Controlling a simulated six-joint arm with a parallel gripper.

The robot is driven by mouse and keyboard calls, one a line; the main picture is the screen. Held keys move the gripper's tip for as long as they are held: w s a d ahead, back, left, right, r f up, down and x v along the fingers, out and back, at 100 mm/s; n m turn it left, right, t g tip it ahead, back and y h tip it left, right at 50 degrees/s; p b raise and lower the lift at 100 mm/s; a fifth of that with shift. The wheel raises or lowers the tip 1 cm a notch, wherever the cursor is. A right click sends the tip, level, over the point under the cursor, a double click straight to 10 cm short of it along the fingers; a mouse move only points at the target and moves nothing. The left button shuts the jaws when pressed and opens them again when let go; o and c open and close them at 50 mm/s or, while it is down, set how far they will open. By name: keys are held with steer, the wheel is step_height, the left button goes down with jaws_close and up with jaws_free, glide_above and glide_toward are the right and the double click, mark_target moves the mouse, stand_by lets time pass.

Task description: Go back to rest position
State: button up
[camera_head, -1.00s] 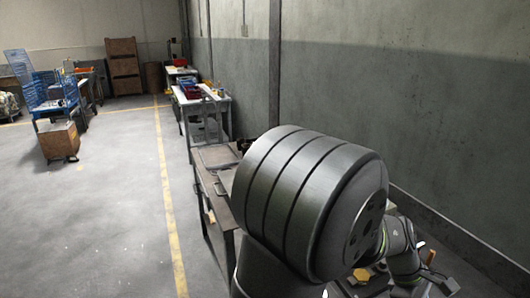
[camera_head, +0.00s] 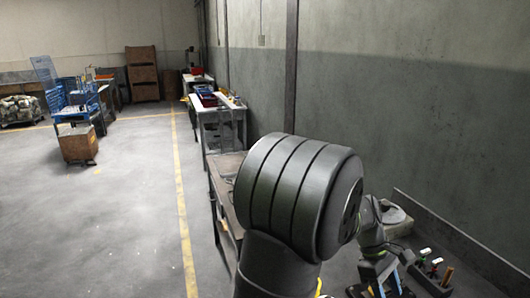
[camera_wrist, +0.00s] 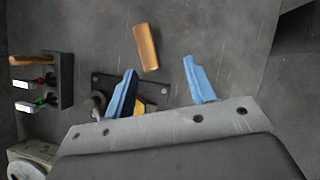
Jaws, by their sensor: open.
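My gripper (camera_wrist: 160,66) is open in the wrist view, its two blue fingers apart with nothing held between them. It points toward a dark grey work surface (camera_wrist: 215,30). An orange-brown billet (camera_wrist: 146,46) lies on that surface, beyond the fingertips and apart from them. In the head view my gripper (camera_head: 386,287) shows small at the bottom right, partly cut off by the frame edge. My own large grey arm joint fills the middle of that view and hides part of the bench.
A dark rack (camera_wrist: 66,80) of several handled tools stands left in the wrist view. A dark plate (camera_wrist: 102,82) and a yellow piece (camera_wrist: 140,105) lie near the left finger. Open floor (camera_head: 120,220) lies left.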

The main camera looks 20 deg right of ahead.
steer(key=w+a, duration=0.3)
steer(key=w, duration=0.3)
steer(key=w+a, duration=0.3)
steer(key=w, duration=0.3)
steer(key=w+a, duration=0.4)
steer(key=w, duration=0.1)
steer(key=shift+w+f, duration=0.25)
steer(key=shift+w, duration=0.15)
steer(key=w+a+f+m, duration=0.1)
steer(key=w+a+f, duration=0.5)
steer(key=a, duration=0.5)
steer(key=shift+w+a+f+m+y, duration=0.2)
steer(key=shift+w+m+y, duration=0.2)
steer(key=shift+w, duration=0.85)
